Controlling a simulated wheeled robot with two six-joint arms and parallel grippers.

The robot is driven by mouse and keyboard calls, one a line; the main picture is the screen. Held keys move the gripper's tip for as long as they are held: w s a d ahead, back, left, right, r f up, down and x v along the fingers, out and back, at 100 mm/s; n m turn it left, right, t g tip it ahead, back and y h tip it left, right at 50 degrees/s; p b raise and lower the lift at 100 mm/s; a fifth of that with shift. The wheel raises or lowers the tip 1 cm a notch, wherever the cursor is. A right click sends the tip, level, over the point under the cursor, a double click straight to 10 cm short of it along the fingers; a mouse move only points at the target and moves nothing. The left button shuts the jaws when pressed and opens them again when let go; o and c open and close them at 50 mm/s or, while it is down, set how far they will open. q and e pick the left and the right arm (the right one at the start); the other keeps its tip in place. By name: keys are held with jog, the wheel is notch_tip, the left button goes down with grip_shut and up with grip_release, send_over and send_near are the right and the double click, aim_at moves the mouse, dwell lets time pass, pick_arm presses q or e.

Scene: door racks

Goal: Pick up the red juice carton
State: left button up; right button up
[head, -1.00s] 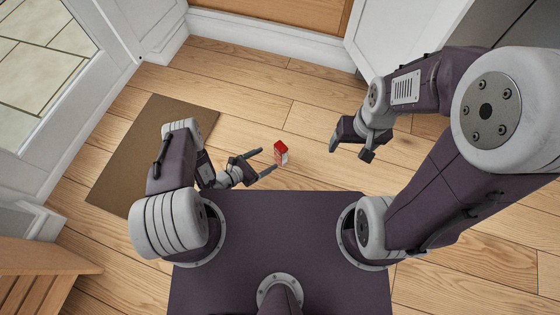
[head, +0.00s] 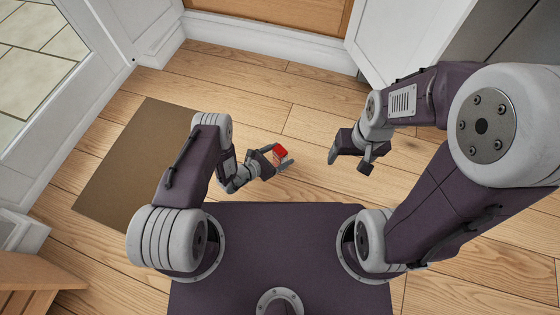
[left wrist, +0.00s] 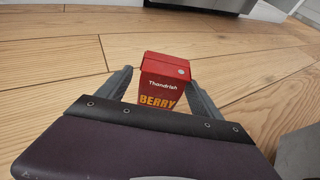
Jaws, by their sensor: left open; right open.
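The red juice carton (head: 280,152) stands upright on the wooden floor, just ahead of my base. In the left wrist view the carton (left wrist: 164,84) shows a red top and the word "BERRY", its lower part hidden by my gripper. My left gripper (head: 281,157) is open with its fingers on either side of the carton. In the left wrist view small gaps seem to remain beside the carton, but contact is hard to tell. My right gripper (head: 350,160) is open and empty, to the right of the carton.
A brown mat (head: 135,165) lies on the floor at the left. A white door frame (head: 105,45) with a glass pane is at the far left. A white cabinet (head: 395,40) stands at the back right.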

aim_at(280, 150)
pick_arm(q)
jog(key=shift+r, duration=0.1)
grip_shut()
jog(key=shift+r, duration=0.1)
notch_tip(280, 150, up, 5)
jog(key=p, duration=0.5)
jog(key=shift+r, duration=0.1)
jog(key=d+r+p, duration=0.5)
jog(key=d, duration=0.6)
jog(key=shift+s+d+r, duration=0.3)
jog(key=shift+s, duration=0.05)
